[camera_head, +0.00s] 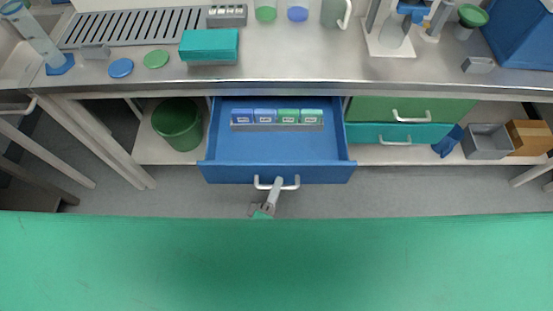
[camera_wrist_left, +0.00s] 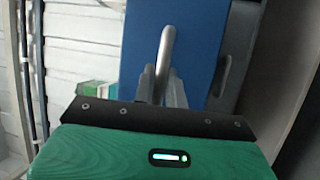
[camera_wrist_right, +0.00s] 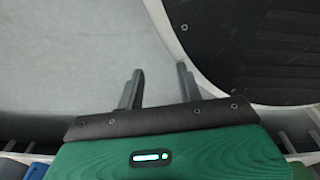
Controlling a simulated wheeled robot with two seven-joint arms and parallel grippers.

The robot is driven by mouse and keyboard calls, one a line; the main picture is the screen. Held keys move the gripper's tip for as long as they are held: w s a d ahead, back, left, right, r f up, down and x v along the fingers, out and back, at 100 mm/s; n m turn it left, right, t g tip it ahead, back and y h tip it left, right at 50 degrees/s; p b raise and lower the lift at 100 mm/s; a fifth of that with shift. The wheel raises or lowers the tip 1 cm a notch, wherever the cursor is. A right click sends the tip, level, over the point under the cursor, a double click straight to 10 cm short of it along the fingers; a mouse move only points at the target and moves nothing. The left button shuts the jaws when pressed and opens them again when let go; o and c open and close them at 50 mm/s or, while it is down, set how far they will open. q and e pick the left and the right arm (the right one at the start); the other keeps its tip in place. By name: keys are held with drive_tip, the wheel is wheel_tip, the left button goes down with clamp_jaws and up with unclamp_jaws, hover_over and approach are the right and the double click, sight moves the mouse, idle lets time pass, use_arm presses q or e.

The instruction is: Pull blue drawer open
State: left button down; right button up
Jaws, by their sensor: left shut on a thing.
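The blue drawer (camera_head: 276,172) is pulled out from under the steel bench, and its inside shows from above. A row of blue and green labelled boxes (camera_head: 277,116) stands in a holder at its back. A pale bar handle (camera_head: 263,184) is on its front. My left gripper (camera_head: 276,187) is shut on the middle of this handle. In the left wrist view the fingers (camera_wrist_left: 160,82) close around the handle (camera_wrist_left: 164,55) against the blue front. My right gripper (camera_wrist_right: 158,85) is open and empty over grey floor in the right wrist view; the head view does not show it.
To the right of the blue drawer are a green drawer (camera_head: 420,107) and a teal drawer (camera_head: 385,134), both closed. A green bin (camera_head: 178,123) stands to the left on the lower shelf. A grey box (camera_head: 487,142) and a brown box (camera_head: 529,138) stand at the right.

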use_arm(q)
drive_tip(key=s, duration=0.6)
drive_tip(key=shift+s, duration=0.25)
use_arm(e)
drive_tip(key=shift+s+d+f, duration=0.1)
drive_tip(key=shift+s+d, duration=0.05)
drive_tip(key=shift+s, duration=0.4)
use_arm(q)
drive_tip(key=shift+f, duration=0.1)
drive_tip(key=c, duration=1.7)
unclamp_jaws()
drive_tip(key=shift+c, duration=0.2)
